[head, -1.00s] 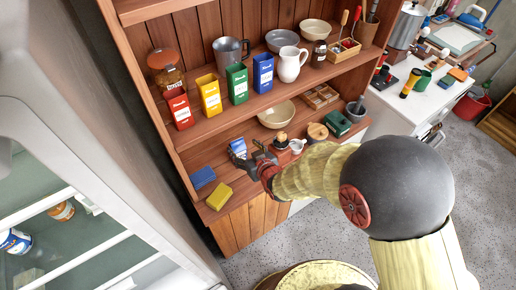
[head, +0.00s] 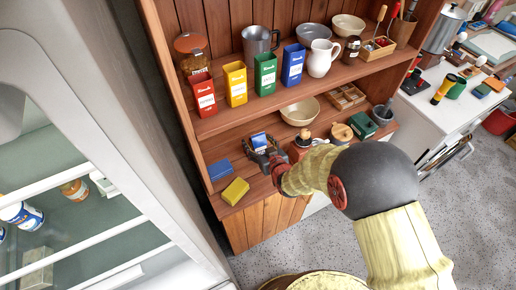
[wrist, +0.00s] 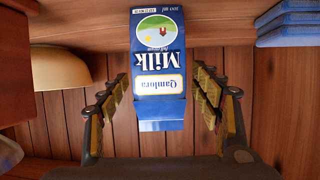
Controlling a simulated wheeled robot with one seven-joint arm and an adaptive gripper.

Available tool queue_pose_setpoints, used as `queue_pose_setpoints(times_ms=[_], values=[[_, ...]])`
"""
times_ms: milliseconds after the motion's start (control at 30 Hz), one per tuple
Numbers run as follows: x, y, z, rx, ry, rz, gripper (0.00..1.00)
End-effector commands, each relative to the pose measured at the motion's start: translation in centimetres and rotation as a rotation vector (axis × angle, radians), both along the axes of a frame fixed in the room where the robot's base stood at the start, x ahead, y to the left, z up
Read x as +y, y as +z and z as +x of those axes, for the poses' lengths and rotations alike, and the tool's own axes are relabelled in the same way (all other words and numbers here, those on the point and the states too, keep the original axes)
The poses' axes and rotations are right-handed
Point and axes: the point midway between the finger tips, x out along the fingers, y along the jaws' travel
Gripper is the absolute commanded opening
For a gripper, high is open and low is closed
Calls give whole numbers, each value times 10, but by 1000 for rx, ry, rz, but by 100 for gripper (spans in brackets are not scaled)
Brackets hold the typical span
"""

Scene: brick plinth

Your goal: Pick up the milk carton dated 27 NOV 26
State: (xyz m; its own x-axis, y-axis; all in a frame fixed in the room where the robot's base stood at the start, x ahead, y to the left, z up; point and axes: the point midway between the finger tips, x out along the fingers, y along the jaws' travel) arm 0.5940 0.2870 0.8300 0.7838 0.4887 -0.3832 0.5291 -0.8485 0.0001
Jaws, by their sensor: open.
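A blue and white milk carton (head: 259,141) stands on the lower shelf, behind my gripper. In the wrist view the carton (wrist: 158,60) appears upside down, with "Milk" and "Qamlora" on its face. A small date strip shows near the picture's top edge, too small to read surely. My gripper (wrist: 160,82) is open, with one finger on each side of the carton and a visible gap on both sides. In the head view my gripper (head: 268,159) is at the shelf, partly hiding the carton's lower part.
A beige bowl (head: 300,111) stands behind, right of the carton. A lidded jar (head: 341,133) and a green box (head: 363,125) are farther right. The upper shelf holds several coloured canisters (head: 236,84).

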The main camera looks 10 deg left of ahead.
Motion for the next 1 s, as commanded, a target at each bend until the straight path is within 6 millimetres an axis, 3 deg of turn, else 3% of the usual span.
queue_pose_setpoints(times_ms=[233,1000], values=[[0,1,1,0,0,0,63],[0,0,1,0,-1,0,20]])
